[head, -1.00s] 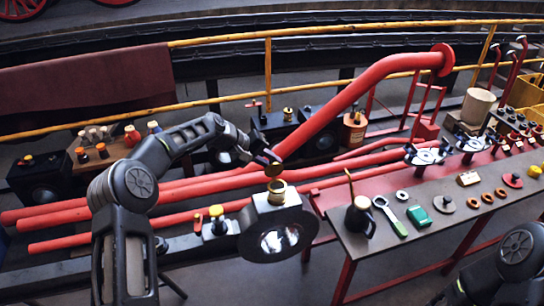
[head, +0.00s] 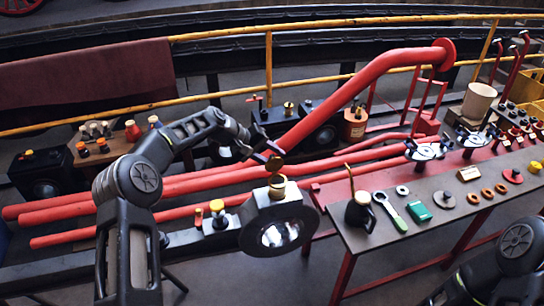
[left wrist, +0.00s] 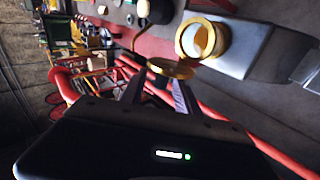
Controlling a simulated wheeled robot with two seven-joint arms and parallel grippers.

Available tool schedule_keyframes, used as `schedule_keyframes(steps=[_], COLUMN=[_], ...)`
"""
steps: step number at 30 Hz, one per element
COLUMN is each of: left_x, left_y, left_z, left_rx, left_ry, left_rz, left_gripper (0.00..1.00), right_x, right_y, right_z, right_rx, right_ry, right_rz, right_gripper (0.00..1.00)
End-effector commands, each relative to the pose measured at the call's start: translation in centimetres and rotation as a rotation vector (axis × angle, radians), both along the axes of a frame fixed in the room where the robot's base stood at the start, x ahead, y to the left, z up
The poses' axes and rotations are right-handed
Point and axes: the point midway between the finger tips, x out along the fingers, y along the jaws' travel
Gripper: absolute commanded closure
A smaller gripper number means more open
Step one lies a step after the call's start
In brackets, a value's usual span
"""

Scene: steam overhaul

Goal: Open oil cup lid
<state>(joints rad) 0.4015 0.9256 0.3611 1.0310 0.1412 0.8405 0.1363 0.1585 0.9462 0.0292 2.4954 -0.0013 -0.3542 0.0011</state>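The brass oil cup (head: 278,189) stands on top of a dark block with a round, shiny face. Its round brass lid (head: 275,163) is raised and tilted at the cup's rim. In the left wrist view the cup's mouth (left wrist: 203,40) is uncovered, with a pale inside, and the lid (left wrist: 170,68) is beside it. My left gripper (head: 267,153) is just above and left of the lid. In the left wrist view its two fingers (left wrist: 158,92) are apart, with the lid just beyond their tips; whether they touch it is unclear. My right gripper is out of view.
A workbench (head: 345,238) on the right holds a black oil can (head: 359,212), a green-handled wrench (head: 390,211) and several small parts. Red pipes (head: 180,190) run behind the block. A small yellow-topped fitting (head: 217,207) stands left of the cup.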

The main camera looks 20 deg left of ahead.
Motion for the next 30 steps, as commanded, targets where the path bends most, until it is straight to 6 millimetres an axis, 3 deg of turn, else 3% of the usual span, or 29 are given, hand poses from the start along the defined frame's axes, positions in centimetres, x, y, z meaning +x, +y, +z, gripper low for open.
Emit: schedule_keyframes(steps=[8, 18, 30], left_x=[-0.8, -3.0, -3.3], left_y=[1.3, 4.1, 4.4], left_z=[1.3, 5.0, 5.5], left_rx=[0.002, 0.001, 0.000], left_ry=[-0.001, -0.002, 0.001], left_rz=[0.002, 0.001, -0.001], left_gripper=[0.62, 0.62, 0.62], right_x=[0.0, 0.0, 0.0], right_y=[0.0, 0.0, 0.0], right_z=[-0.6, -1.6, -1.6], right_rx=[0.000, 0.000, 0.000], right_ry=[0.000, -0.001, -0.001], right_rz=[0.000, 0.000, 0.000], right_gripper=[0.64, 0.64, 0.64])
